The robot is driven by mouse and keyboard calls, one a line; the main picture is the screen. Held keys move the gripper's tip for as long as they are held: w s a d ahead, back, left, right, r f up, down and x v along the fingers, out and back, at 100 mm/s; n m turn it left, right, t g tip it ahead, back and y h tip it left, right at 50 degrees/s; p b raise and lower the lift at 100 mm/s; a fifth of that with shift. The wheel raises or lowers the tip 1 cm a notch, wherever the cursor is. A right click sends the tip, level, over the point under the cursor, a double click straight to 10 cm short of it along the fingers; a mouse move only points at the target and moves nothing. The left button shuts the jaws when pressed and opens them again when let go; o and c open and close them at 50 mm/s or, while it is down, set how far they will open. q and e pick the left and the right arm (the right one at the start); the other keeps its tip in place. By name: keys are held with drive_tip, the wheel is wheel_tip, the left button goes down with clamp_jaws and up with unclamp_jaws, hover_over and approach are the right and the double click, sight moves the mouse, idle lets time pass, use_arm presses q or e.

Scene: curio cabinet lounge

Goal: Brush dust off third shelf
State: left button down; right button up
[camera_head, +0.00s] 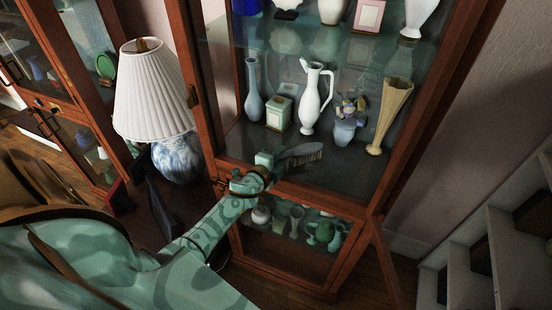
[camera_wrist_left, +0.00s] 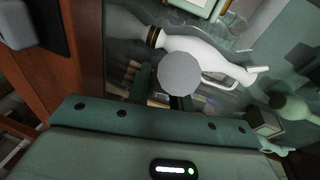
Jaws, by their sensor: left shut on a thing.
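My left gripper (camera_head: 268,160) reaches from the left to the front edge of the cabinet shelf and is shut on a brush. The brush (camera_head: 303,153) has a grey head with pale bristles pointing right, just over the front part of the shelf; I cannot tell whether they touch it. The dark shelf (camera_head: 345,165) holds a blue-grey bottle (camera_head: 254,90), a green-and-white box (camera_head: 279,114), a white pitcher (camera_head: 314,98), a small pot with flowers (camera_head: 344,131) and a tan flared vase (camera_head: 388,115). The left wrist view shows the white pitcher (camera_wrist_left: 205,52) close behind a grey disc.
A lamp with a pleated shade (camera_head: 152,92) stands left of the cabinet, beside my arm. The cabinet's wooden frame (camera_head: 196,100) bounds the shelf at left. A lower compartment holds several small vases (camera_head: 297,217). White steps (camera_head: 475,255) lie at right. The shelf's front strip is clear.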

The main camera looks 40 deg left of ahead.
use_arm(q)
drive_tip(key=shift+a+x, duration=0.2)
drive_tip(key=shift+x, duration=1.1)
drive_tip(key=shift+w+d+r, duration=0.1)
drive_tip(key=shift+d+r, duration=0.05)
drive_tip(key=shift+d, duration=0.3)
drive_tip(key=shift+w+d+r, duration=0.15)
drive_tip(key=shift+d, duration=0.3)
drive_tip(key=shift+s+d, duration=0.2)
drive_tip(key=shift+s, duration=0.3)
drive_tip(key=shift+p+v, duration=0.3)
drive_tip(key=shift+v, duration=0.8)
drive_tip(key=shift+s+d+f, duration=0.1)
drive_tip(key=shift+s+d, duration=0.15)
drive_tip(key=shift+s, duration=0.6)
drive_tip(key=shift+s+d+f, duration=0.1)
drive_tip(key=shift+s+d, duration=0.1)
drive_tip(key=shift+s, duration=0.7)
drive_tip(key=shift+s+d+f, duration=0.1)
drive_tip(key=shift+s+d, duration=0.1)
drive_tip(key=shift+s, duration=0.6)
drive_tip(key=shift+s+d+f, duration=0.1)
drive_tip(key=shift+s+d, duration=0.1)
drive_tip(key=shift+s, duration=0.65)
wheel_tip(320, 180, up, 6)
drive_tip(key=p, duration=0.6)
